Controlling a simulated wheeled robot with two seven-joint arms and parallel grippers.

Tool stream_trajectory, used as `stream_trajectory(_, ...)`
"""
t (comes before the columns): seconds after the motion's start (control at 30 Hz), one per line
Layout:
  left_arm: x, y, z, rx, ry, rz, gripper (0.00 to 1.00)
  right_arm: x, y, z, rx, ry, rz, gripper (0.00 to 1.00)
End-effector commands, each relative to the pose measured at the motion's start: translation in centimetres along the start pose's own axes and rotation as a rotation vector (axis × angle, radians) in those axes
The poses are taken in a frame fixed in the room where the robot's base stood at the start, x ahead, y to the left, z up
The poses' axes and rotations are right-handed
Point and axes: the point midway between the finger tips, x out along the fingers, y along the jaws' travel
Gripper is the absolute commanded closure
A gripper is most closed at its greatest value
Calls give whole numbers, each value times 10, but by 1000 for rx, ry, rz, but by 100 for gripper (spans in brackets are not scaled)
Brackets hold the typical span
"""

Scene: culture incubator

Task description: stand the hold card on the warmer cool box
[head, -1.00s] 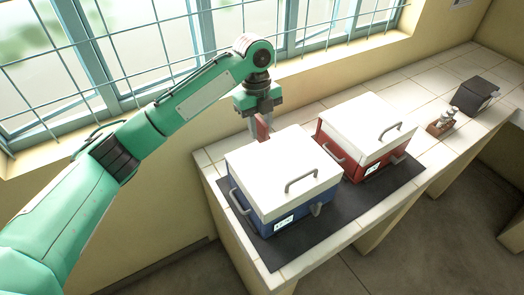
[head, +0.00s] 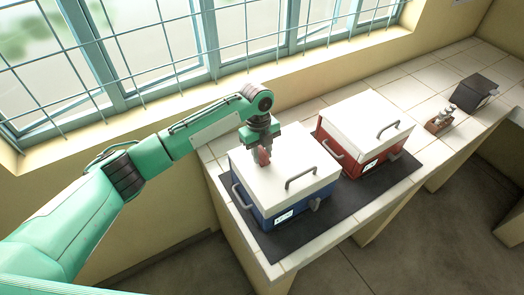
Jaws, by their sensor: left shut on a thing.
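My left gripper (head: 261,150) is shut on a small red card (head: 262,156). It holds the card over the left part of the white lid of the blue cool box (head: 271,208). I cannot tell whether the card touches the lid. The red cool box (head: 347,157), also with a white lid, stands to the right of the blue one. Each box has a small display on its front; the readings are too small to make out. My right gripper is not in view.
Both boxes stand on a dark mat (head: 343,209) on a tiled counter (head: 420,85). A small brown rack (head: 437,124) with bottles and a dark box (head: 474,92) stand farther right. A barred window is behind the counter.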

Motion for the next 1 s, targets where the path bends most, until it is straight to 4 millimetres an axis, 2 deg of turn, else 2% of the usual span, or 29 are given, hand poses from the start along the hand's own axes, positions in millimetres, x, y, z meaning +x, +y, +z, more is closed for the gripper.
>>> stream_trajectory(0.1, 3, 0, 0, 0, 0, 0, 92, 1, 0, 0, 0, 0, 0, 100)
stream_trajectory(0.13, 2, 0, 0, 0, 0, 0, 66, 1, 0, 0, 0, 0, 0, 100)
stream_trajectory(0.23, 2, 0, 0, 0, 0, 0, 48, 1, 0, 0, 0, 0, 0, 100)
stream_trajectory(0.57, -2, 0, 0, 0, 0, 0, 48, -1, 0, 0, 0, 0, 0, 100)
stream_trajectory(0.63, -6, 0, 1, 0, -1, -2, 48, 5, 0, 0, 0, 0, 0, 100)
stream_trajectory(0.77, -26, -1, 2, 2, -4, -4, 48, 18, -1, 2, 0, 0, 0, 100)
stream_trajectory(1.0, -78, -1, 1, 1, -3, -3, 48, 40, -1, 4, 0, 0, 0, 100)
